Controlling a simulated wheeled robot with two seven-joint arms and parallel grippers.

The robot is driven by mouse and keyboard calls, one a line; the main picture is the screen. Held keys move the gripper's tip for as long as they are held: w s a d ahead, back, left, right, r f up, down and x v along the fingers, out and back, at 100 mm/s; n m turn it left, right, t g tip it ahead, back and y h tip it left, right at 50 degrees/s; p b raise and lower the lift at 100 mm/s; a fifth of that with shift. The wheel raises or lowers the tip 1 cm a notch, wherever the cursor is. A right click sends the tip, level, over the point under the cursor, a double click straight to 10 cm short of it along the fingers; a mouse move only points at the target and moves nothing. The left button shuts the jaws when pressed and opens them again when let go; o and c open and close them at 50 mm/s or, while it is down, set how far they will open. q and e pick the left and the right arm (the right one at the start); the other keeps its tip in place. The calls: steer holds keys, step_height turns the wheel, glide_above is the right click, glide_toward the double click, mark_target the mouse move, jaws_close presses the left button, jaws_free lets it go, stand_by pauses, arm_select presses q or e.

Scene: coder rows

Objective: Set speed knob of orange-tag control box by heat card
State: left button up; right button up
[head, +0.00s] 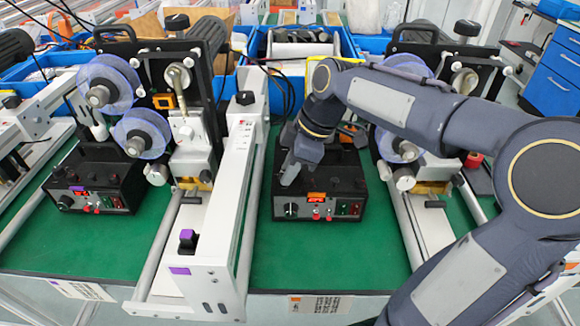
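The orange-tag control box (345,212) is a black box on the green bench top, right of centre. Its orange tag (317,195) is on the top front edge, above a small red display. The speed knob (291,210) is the dark round knob with a pale mark at the left of its front panel. My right gripper (289,178) points down over the box's left part, just above and behind the knob. Its fingers overlap, so their opening is unclear. A card (320,304) with an orange mark and small print is on the bench's front edge. My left gripper is out of view.
A purple-tag control box (95,188) stands at the left. A white machine rail (236,175) runs between the boxes. Rollers and a metal rail flank the orange-tag box on the right. Green bench (330,258) is clear in front of it. Blue bins stand behind.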

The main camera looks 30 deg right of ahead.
jaws_close()
steer(key=m+t+h, duration=0.1)
steer(key=m, duration=0.2)
steer(key=shift+s+a, duration=0.15)
steer(key=m+h, duration=0.1)
steer(key=m, duration=0.2)
steer(key=m+t+h, duration=0.1)
steer(key=m, duration=0.2)
steer(key=shift+s+a, duration=0.1)
steer(key=shift+a, duration=0.1)
steer(key=m+h, duration=0.1)
steer(key=m, duration=0.3)
steer(key=shift+a+h, duration=0.2)
steer(key=shift+h, duration=0.2)
steer(key=shift+a+m+h+b, duration=0.15)
steer(key=shift+m+h+b, duration=0.65)
steer(key=shift+m, duration=1.6)
steer(key=shift+g, duration=0.3)
